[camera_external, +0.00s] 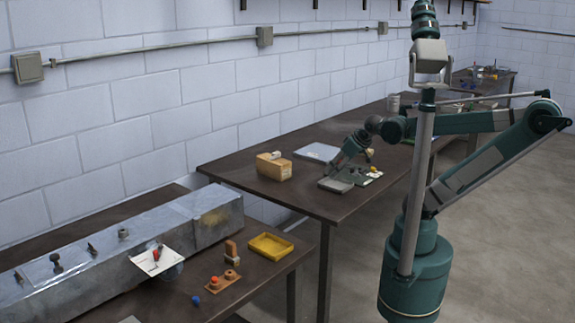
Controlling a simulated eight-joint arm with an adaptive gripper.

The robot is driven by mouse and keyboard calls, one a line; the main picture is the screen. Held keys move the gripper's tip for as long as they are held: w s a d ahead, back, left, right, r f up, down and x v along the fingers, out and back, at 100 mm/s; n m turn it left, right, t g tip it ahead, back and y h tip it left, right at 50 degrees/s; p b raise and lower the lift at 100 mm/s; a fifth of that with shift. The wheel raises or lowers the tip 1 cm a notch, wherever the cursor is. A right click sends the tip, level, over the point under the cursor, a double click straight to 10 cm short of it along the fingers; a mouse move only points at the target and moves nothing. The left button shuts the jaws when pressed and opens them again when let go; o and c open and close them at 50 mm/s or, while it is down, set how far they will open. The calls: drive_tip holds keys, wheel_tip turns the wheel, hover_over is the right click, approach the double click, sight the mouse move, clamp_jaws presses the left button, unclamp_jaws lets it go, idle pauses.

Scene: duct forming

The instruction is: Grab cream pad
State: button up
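My gripper (343,170) points down over the middle table, just right of a wooden block. It is small and dark here, and I cannot tell whether its fingers are open or shut, or whether they touch anything. I cannot say for certain which thing is the cream pad. A small pale cream piece (276,154) lies on top of the wooden block (273,168). A whitish sheet or pad (156,260) with a red item on it lies at the metal duct on the near table.
The middle table (310,202) also holds a flat grey sheet (317,152). The near table holds the long metal duct (100,262), a yellow tray (270,246), a small board with orange parts (222,283) and a blue piece (197,300). A gap separates the tables.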

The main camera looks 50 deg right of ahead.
drive_tip(key=shift+o, duration=0.2)
drive_tip(key=o, duration=1.4)
drive_tip(key=shift+o, duration=0.2)
drive_tip(key=shift+d+r, duration=0.1)
